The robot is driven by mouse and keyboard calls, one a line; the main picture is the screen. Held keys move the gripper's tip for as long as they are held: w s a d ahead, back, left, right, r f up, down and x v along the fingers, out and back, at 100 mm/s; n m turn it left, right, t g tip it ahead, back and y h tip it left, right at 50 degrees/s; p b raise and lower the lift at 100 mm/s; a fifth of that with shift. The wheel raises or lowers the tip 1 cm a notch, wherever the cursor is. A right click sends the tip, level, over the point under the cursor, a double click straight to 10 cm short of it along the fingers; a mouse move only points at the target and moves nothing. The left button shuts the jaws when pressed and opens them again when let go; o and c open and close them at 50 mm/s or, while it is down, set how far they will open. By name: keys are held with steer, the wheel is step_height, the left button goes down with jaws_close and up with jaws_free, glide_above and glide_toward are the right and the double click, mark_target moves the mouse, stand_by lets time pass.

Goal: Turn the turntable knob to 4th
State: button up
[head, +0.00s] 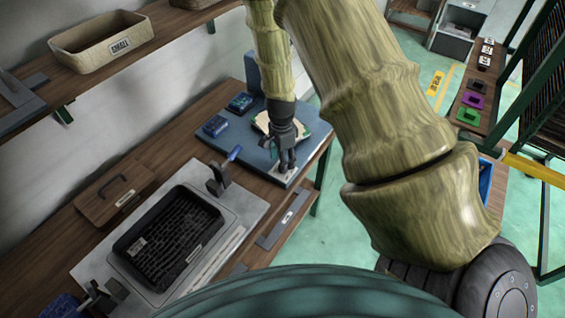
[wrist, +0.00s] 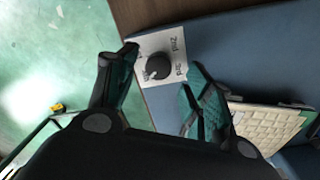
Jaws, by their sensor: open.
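The knob (wrist: 158,67) is dark and round, on a white plate (wrist: 175,40) with printed labels; "2nd" and "3rd" can be read in the wrist view. Which label the knob points to is not clear. The plate sits at the front corner of a blue turntable base (head: 235,158), and in the head view my gripper hides the knob. My gripper (head: 286,162) points down over the plate. In the wrist view my gripper (wrist: 161,63) is open, with one finger on each side of the knob; contact cannot be told.
A cream gridded piece (wrist: 268,124) lies on the blue base beside the right finger. Small blue boxes (head: 215,125) are behind. A black basket (head: 150,262) and a dark upright tool (head: 218,178) stand left on the bench. Green floor lies beyond the bench edge.

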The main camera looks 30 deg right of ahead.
step_height(320, 180, up, 9)
steer(key=shift+w, duration=0.15)
steer(key=shift+a, duration=0.1)
stand_by(0.7)
